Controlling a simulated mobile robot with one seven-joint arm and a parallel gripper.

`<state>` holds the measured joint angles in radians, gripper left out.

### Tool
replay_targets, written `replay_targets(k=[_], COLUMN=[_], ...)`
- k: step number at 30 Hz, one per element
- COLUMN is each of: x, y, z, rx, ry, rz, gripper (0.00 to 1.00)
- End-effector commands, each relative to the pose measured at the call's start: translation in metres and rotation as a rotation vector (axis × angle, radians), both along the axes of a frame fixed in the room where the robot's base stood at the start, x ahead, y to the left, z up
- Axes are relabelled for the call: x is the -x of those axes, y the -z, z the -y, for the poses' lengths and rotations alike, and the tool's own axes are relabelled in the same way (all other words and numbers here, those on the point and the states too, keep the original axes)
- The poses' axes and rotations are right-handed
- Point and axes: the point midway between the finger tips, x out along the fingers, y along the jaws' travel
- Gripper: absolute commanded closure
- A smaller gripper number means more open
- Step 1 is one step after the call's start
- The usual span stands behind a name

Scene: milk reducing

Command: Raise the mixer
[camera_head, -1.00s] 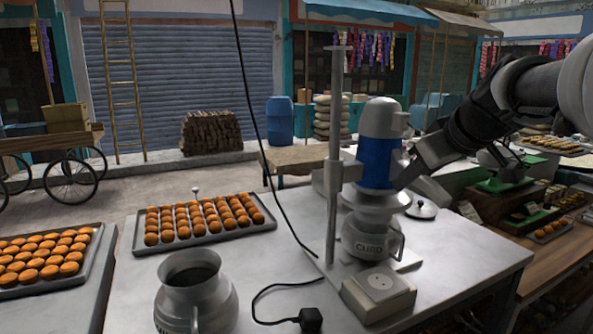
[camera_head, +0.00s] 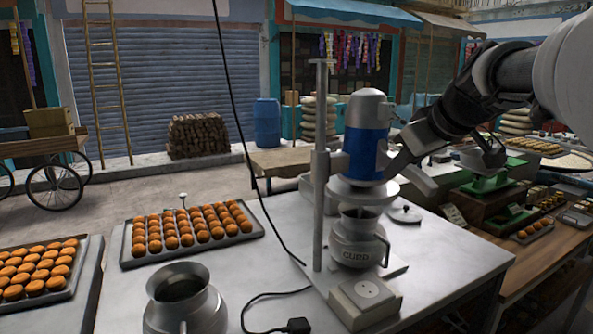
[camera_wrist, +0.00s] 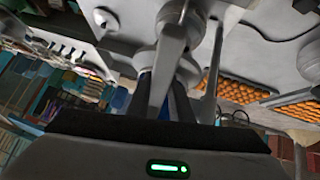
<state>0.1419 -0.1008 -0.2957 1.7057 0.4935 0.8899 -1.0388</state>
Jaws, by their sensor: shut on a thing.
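A wide pale disc (camera_head: 363,191) sits under the motor. In the head view, the disc is above a metal pot marked CURD (camera_head: 358,240), with a visible gap between disc and pot rim. My gripper (camera_head: 393,168) is at the right side of the mixer, shut on it. The fingertips are partly hidden against the mixer. The wrist view shows my gripper (camera_wrist: 172,85) close up, with part of the blue body behind it.
An open metal pot (camera_head: 185,300) stands at the table's front left. Trays of orange round sweets (camera_head: 190,253) lie to the left. A lid (camera_head: 405,213) lies right of the curd pot. A black plug and cable (camera_head: 297,325) lie in front.

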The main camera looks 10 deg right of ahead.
Motion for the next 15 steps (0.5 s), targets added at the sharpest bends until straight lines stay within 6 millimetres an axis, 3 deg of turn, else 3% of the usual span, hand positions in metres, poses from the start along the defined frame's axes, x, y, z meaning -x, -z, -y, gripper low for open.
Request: replay_targets(k=[1,6,10,15], x=[-0.001,-0.001,-0.001,-0.001], y=[-0.03,-0.078,-0.1,-0.107], z=[0.001,0.001,0.001,0.001], rx=[0.003,0.004,0.003,0.002], ry=[0.001,0.0,0.001,0.002], rz=[0.01,0.009,0.01,0.011], gripper=[1.0,1.0,1.0,1.0])
